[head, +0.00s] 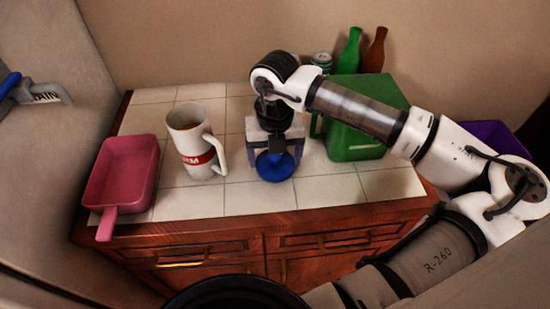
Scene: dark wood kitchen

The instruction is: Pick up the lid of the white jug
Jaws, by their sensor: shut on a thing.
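My gripper (273,148) points down over the middle of the tiled counter. It is shut on a blue rounded piece (275,167), which shows just below and in front of the fingers. Pale grey-lavender parts show around the fingers; I cannot tell whether they belong to a jug or to my gripper. Whether the blue piece is a lid, and whether it touches the counter, is not clear. A tall white jug-like mug (190,136) with a red band and a handle stands upright to the left. Its top is open and its inside looks brownish.
A pink pan (125,172) lies at the counter's left, its handle toward the front edge. A green container (357,145) stands right of my gripper. A can (322,62), a green bottle (350,52) and a brown bottle (375,52) stand behind. Front-right tiles are clear.

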